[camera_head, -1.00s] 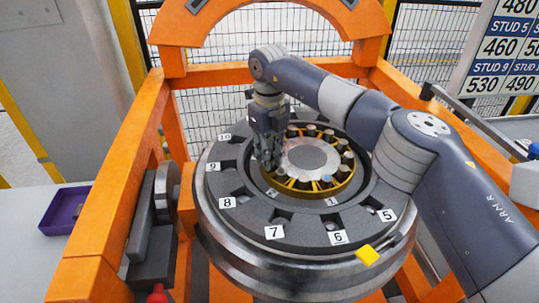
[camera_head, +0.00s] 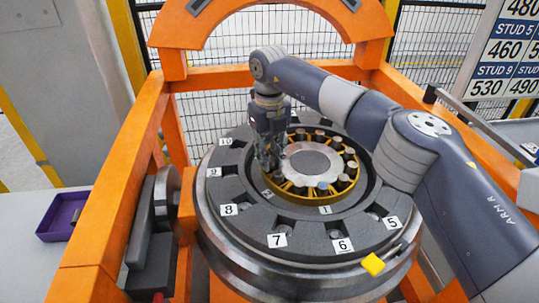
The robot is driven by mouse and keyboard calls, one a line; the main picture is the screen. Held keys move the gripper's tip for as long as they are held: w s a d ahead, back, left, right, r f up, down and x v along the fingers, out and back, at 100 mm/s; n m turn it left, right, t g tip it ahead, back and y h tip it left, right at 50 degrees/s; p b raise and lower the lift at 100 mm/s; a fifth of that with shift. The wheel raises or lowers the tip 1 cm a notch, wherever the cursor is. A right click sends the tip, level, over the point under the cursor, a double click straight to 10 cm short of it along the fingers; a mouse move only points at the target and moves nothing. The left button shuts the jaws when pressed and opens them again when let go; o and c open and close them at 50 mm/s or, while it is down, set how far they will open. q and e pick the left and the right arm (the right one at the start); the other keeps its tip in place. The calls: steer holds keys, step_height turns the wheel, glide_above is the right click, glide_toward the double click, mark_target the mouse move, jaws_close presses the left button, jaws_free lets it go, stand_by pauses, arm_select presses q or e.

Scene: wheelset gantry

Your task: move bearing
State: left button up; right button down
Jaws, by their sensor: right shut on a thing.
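The bearing (camera_head: 309,162) is a ring of dark rollers in a yellow cage around a light disc, inside the dark numbered ring (camera_head: 240,228) of the wheelset. My right gripper (camera_head: 266,168) points down at the bearing's left edge. It is shut on that side of the bearing, and its fingertips are hard to make out. The gripper hides part of the bearing's left rim. The bearing lies roughly level, and I cannot tell whether it is seated or slightly raised. My left gripper is not in view.
Orange gantry beams (camera_head: 105,190) stand around the wheelset, with an arch (camera_head: 270,20) behind. A purple tray (camera_head: 52,222) lies on a pale surface at left. A yellow-tipped piece (camera_head: 373,264) sits at the ring's front right. A stud sign (camera_head: 505,50) is at upper right.

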steer(key=shift+r, duration=0.1)
steer(key=c, duration=1.5)
jaws_free()
steer(key=shift+o, duration=0.7)
step_height(320, 180, up, 12)
